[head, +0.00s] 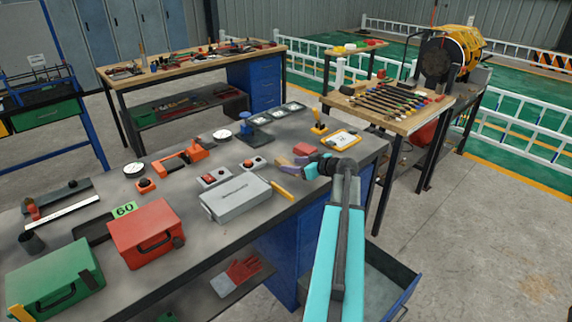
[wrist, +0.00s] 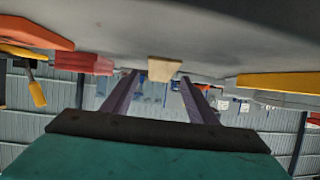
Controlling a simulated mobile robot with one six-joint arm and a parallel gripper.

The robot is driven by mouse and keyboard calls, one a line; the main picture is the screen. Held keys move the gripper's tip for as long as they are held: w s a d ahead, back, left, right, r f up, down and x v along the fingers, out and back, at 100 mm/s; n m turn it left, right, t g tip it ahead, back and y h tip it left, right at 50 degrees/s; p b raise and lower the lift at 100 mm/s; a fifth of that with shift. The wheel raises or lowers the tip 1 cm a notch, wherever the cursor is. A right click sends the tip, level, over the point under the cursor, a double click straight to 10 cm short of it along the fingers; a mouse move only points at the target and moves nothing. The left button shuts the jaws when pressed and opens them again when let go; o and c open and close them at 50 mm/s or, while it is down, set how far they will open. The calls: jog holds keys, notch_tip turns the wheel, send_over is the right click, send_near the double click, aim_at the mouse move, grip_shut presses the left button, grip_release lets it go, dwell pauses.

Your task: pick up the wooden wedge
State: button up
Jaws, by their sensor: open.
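The wooden wedge (wrist: 164,69) is a small pale tan block on the grey bench top. In the wrist view, which shows the bench at the top, it lies ahead between my two purple fingers. My gripper (wrist: 160,77) is open and empty, its fingertips apart on either side of the wedge's line. In the head view my gripper (head: 290,164) is low over the right part of the bench. I cannot clearly pick out the wedge there; the fingers seem to cover it.
A red block (head: 304,149) lies beside my gripper; it also shows in the wrist view (wrist: 84,62). A yellow-edged board (head: 342,139) is behind, and a yellow-handled tool (head: 283,190) in front. A grey case (head: 236,198) stands to the left. An open drawer (head: 390,282) juts out below.

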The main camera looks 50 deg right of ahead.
jog(key=shift+p+x, duration=0.35)
jog(key=shift+x, duration=1)
jog(key=c, duration=1.1)
jog(key=shift+r, duration=0.25)
jog(key=shift+r+b, duration=0.75)
jog(key=shift+r, duration=0.45)
jog(key=shift+s+r, duration=0.15)
jog(key=shift+r, duration=0.2)
jog(key=s+a+b, duration=0.1)
jog(key=s+a, duration=0.1)
jog(key=s, duration=0.1)
jog(key=s+a+b, duration=0.1)
jog(key=s+a, duration=0.2)
jog(key=s, duration=0.1)
jog(key=s+a+r+b, duration=0.1)
jog(key=s+a+b, duration=0.1)
jog(key=s, duration=0.2)
jog(key=shift+a, duration=0.25)
jog(key=shift+s+b, duration=0.2)
jog(key=shift+b, duration=1)
